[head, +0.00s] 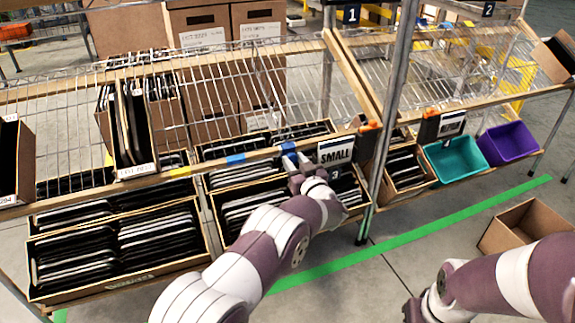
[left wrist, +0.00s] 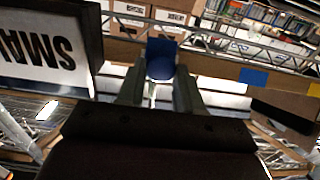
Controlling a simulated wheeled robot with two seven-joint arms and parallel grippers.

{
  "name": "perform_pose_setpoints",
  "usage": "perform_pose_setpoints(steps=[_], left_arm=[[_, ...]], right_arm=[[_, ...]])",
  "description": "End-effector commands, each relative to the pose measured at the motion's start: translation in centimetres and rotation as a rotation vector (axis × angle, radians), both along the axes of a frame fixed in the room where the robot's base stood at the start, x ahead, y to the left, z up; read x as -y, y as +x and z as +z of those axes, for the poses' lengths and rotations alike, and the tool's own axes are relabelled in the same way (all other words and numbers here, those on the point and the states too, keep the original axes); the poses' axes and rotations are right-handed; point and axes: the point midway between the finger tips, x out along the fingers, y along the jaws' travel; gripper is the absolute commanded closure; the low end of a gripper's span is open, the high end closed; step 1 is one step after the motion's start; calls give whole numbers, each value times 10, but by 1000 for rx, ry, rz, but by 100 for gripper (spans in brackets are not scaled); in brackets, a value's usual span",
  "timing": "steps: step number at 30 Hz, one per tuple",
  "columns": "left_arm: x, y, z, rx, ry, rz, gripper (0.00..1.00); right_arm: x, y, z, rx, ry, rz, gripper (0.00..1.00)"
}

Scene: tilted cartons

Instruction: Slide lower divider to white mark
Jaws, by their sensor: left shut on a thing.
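My left gripper (head: 291,160) is at the front rail of the lower shelf, just left of the black-framed SMALL sign (head: 336,150). In the left wrist view its two fingers (left wrist: 159,92) are shut on a small blue piece (left wrist: 160,62), which stands up at the rail. The blue piece may be the lower divider; the fingers hide its lower part. The SMALL sign shows upside down beside it in the wrist view (left wrist: 40,50). I cannot make out a white mark for certain. My right arm is low at the right; its gripper (head: 412,310) is only partly seen.
The rail also carries a blue mark (head: 236,159) and a yellow mark (head: 180,172). Cartons of dark flat items (head: 118,278) stand below. A metal post (head: 385,130) rises right of the sign. Teal (head: 455,158) and purple (head: 507,143) bins and an open carton (head: 520,228) are further right.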

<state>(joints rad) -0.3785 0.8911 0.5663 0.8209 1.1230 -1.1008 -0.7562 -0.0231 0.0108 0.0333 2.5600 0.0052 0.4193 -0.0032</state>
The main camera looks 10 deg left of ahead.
Motion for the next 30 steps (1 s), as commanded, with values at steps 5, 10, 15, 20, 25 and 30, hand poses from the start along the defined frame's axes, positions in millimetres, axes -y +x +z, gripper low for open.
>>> perform_pose_setpoints(steps=[5,10,15,20,25,30], left_arm=[[4,1,1,1,-1,-10,100],[4,1,1,1,-1,-12,55],[3,1,1,1,-2,-9,39],[3,0,2,1,0,-7,39],[16,-19,7,-1,-1,-10,39],[42,-60,8,-1,0,-12,39]], right_arm=[[0,0,0,0,0,0,57],[0,0,0,0,0,0,57],[0,0,0,0,0,0,57],[0,0,1,0,0,0,57],[0,0,16,0,0,0,57],[0,0,37,0,0,0,57]])
